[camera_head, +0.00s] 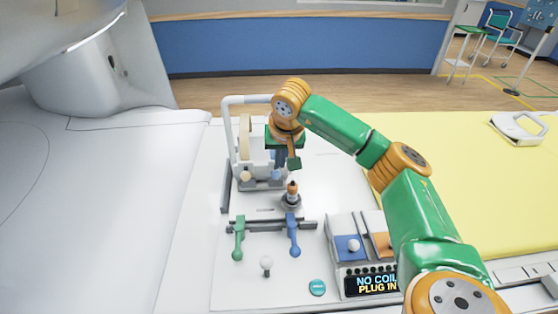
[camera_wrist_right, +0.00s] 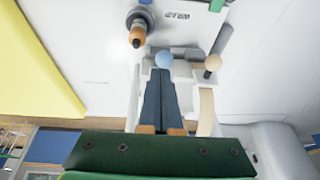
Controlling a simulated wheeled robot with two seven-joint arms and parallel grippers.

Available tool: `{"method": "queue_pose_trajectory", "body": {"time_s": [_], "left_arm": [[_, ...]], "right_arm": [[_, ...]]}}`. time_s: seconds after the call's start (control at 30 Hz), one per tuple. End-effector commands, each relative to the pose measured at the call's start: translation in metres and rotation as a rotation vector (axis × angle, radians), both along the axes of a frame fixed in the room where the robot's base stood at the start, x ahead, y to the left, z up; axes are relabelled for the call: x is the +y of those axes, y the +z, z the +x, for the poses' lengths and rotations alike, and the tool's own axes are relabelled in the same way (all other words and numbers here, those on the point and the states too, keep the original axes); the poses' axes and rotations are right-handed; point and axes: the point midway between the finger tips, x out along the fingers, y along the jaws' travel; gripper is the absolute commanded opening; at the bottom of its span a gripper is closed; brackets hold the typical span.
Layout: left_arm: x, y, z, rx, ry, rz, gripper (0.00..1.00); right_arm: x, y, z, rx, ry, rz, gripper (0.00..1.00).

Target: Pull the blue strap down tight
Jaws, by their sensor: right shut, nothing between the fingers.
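The blue strap's round light-blue end (camera_head: 276,174) shows low on the white frame, just below my right gripper (camera_head: 280,165). In the right wrist view the same blue ball (camera_wrist_right: 164,59) sits just past the tips of my right gripper (camera_wrist_right: 161,80). The two dark fingers are together with nothing between them. They hide most of the blue strap, and I cannot tell whether they touch the ball. A tan strap (camera_wrist_right: 206,108) with a cream ball end (camera_wrist_right: 212,63) hangs beside it. My left gripper is not in view.
An orange-topped post (camera_head: 292,190) stands in front of the frame. Green (camera_head: 239,238) and blue (camera_head: 294,235) levers, a white knob (camera_head: 266,263) and a control box (camera_head: 349,229) lie nearer. A yellow pad (camera_head: 460,170) is at right; the large white magnet (camera_head: 90,75) is at left.

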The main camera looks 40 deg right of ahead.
Motion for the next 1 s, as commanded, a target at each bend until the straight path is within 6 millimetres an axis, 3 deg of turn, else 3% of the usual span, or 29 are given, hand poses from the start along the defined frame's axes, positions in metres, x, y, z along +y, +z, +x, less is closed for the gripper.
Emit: {"method": "queue_pose_trajectory", "body": {"time_s": [0.2,0.53,0.8,1.0], "left_arm": [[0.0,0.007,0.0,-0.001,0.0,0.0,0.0],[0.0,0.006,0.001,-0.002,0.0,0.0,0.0],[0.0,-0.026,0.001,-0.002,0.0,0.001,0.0],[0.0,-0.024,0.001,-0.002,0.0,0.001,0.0]], "right_arm": [[0.001,-0.016,0.003,0.0,-0.001,0.0,0.0],[0.001,-0.018,0.003,-0.001,0.0,-0.001,0.0],[0.001,-0.058,0.003,0.0,0.0,0.0,0.0],[0.002,-0.059,0.003,0.001,0.0,0.0,0.0]]}}
